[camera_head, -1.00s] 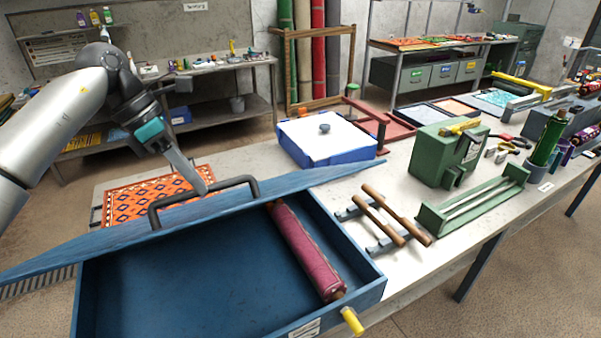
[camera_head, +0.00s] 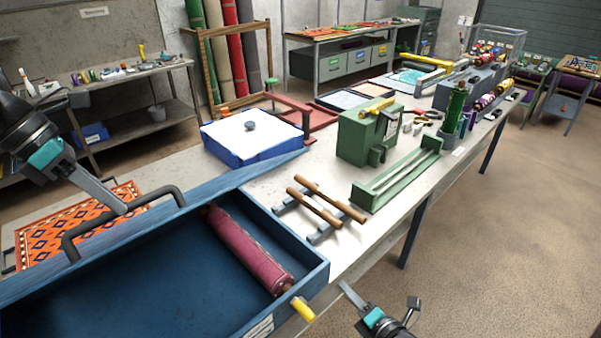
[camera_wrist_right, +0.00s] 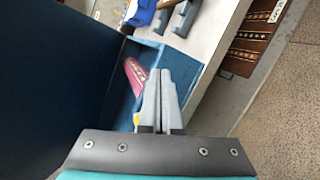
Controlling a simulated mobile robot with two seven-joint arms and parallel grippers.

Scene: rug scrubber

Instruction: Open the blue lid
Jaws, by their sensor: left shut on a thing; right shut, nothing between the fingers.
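The blue lid (camera_head: 202,193) is raised at the far side of the open blue box (camera_head: 300,263) and shows nearly edge-on. Its dark bent handle (camera_head: 68,238) stands out from it. My left gripper (camera_head: 120,208) is shut on the handle, its fingers angled down from the left. A dark red roll (camera_head: 245,248) with a yellow end lies inside the box. My right gripper (camera_head: 345,287) is shut and empty, just right of the box's near corner. In the right wrist view its fingers (camera_wrist_right: 161,75) are together, with the roll (camera_wrist_right: 135,78) beyond them.
A wooden-handled rack (camera_head: 320,207), a green tray (camera_head: 400,175), a green machine (camera_head: 365,135) and a white-topped blue box (camera_head: 250,140) stand on the table beyond. A patterned orange rug (camera_head: 75,225) lies behind the lid. Open floor (camera_head: 520,220) is at right.

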